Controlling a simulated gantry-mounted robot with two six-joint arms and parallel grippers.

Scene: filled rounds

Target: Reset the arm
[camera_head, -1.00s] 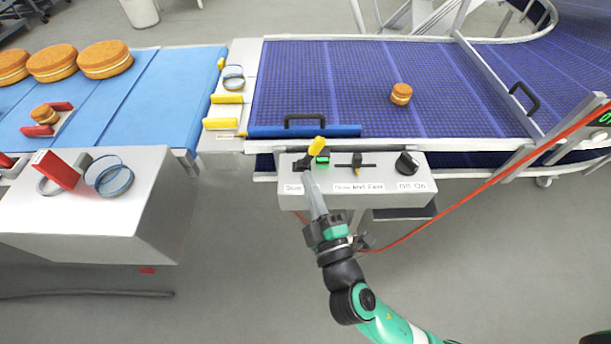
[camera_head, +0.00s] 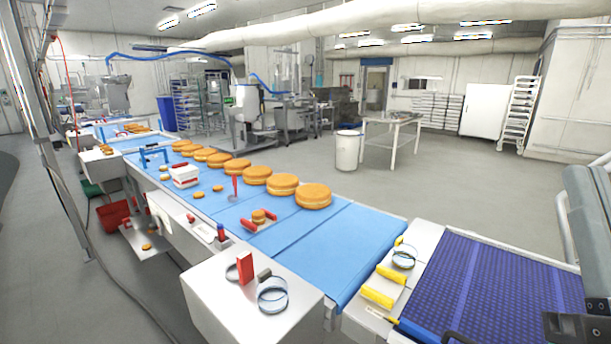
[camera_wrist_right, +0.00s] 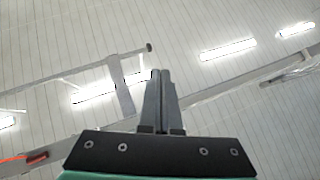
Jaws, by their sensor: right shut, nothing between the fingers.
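My right gripper (camera_head: 588,182) stands close up at the right edge of the head view. Its grey fingers point upward and its dark base shows at the bottom right corner. In the right wrist view the same gripper (camera_wrist_right: 161,76) is shut, its two grey fingers side by side with nothing between them. That view shows the ceiling and its lights behind the fingers. My left gripper is in neither view.
The blue belt (camera_head: 345,238) carries a row of large filled rounds (camera_head: 313,196). The purple conveyor (camera_head: 485,290) lies at the lower right, partly behind my gripper. Open floor (camera_head: 420,190) lies beyond the belt.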

